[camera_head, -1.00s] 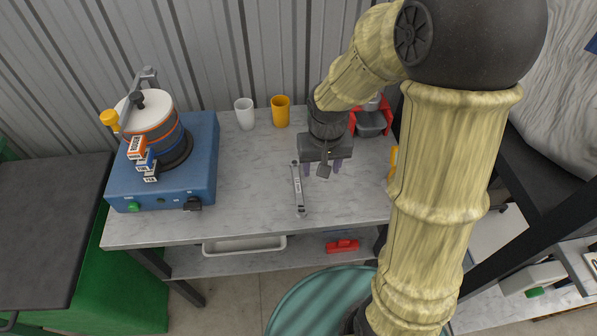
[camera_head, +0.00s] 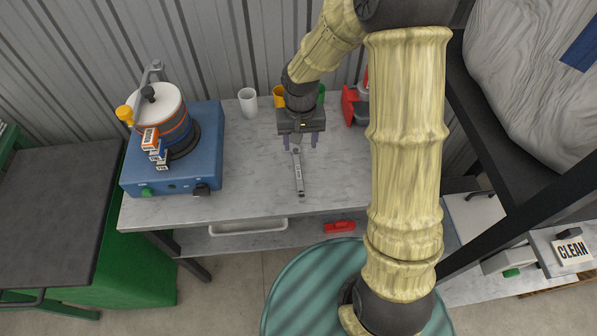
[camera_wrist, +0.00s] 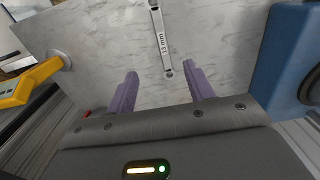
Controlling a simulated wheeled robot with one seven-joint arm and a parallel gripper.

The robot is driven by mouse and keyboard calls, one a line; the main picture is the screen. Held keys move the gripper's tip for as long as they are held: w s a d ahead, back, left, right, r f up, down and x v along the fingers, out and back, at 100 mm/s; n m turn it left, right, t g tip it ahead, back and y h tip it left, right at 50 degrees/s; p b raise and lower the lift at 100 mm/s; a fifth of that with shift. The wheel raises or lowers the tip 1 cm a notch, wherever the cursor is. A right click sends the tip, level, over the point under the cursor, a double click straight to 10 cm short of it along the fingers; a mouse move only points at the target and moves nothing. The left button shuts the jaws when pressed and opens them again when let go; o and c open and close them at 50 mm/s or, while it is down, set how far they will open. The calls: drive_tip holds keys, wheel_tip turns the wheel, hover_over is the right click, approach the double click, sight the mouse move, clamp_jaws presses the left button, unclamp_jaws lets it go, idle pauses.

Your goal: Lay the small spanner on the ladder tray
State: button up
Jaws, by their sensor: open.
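The small spanner (camera_head: 299,178) lies flat on the grey marbled bench top, pointing from the wall toward the front edge. In the wrist view the spanner (camera_wrist: 161,38) reads "13 mm". My gripper (camera_head: 301,145) is open and empty at the spanner's wall-side end. In the wrist view one spanner end shows between the fingertips of my gripper (camera_wrist: 163,76), with space on both sides; whether the fingers are level with it I cannot tell. I cannot identify the ladder tray for certain in these views.
A blue machine (camera_head: 210,150) stands on the bench left of the spanner. A red and grey item (camera_head: 351,105) is to the right. Bench (camera_head: 245,185) is clear around the spanner.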

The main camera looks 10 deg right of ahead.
drive_tip(key=p, duration=0.1)
hover_over(299, 174)
wheel_tip(299, 174, down, 9)
drive_tip(key=shift+d+f, duration=0.1)
drive_tip(key=shift+d, duration=0.05)
drive_tip(key=shift+a+f+p, duration=0.2)
drive_tip(key=shift+f+p, duration=0.6)
drive_tip(key=shift+f, duration=1.8)
clamp_jaws()
drive_tip(key=shift+r, duration=0.1)
wheel_tip(299, 174, up, 10)
drive_tip(key=b, duration=0.1)
